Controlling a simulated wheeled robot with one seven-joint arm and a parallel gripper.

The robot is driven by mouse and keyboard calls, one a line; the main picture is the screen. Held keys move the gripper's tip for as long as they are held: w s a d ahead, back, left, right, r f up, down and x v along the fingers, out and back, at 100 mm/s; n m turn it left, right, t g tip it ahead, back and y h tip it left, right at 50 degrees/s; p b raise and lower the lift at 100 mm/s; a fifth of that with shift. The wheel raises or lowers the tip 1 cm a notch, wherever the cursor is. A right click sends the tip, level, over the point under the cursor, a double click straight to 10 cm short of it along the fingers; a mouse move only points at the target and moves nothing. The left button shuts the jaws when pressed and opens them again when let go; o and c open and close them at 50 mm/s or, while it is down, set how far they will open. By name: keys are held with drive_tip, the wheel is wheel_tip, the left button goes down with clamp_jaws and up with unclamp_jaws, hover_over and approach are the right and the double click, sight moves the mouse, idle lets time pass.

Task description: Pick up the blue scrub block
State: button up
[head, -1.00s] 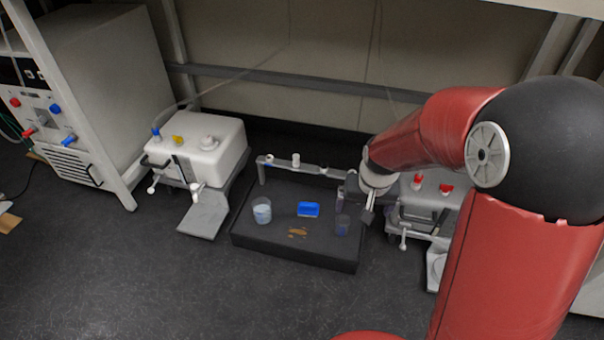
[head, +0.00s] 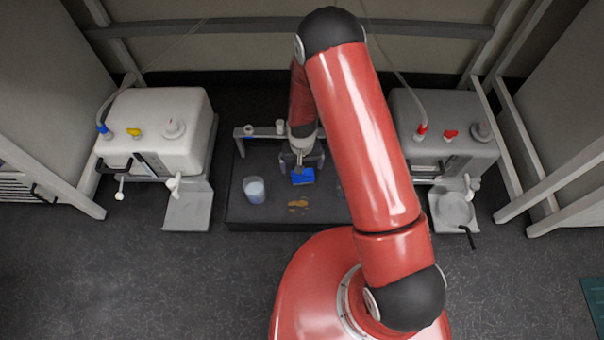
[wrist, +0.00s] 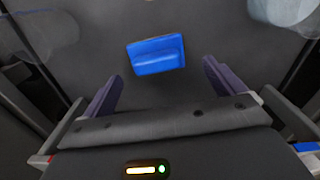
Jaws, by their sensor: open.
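The blue scrub block (head: 303,176) lies on the dark tray (head: 240,212), with part of it hidden behind my gripper in the head view. In the wrist view the block (wrist: 156,55) lies just beyond the fingertips, roughly centred between them and slightly turned. My gripper (head: 299,160) is above the block. In the wrist view my gripper (wrist: 162,78) has its two fingers spread wide with nothing between them.
A cup with pale contents (head: 254,190) stands left of the block; brown debris (head: 297,204) lies in front. A rack (head: 262,134) runs along the tray's back. White (head: 160,130) and grey (head: 440,130) units flank the tray. Another cup is mostly hidden by my arm.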

wheel_tip(320, 180, down, 4)
drive_tip(key=shift+w+d+r, duration=0.1)
drive_tip(key=shift+d+r, duration=0.05)
drive_tip(key=shift+r, duration=0.05)
drive_tip(key=c, duration=1.1)
drive_tip(key=shift+o, duration=0.2)
wheel_tip(320, 180, up, 10)
drive_tip(key=shift+r+p, duration=0.1)
drive_tip(key=shift+p, duration=0.4)
drive_tip(key=o, duration=0.4)
drive_tip(key=c, duration=0.3)
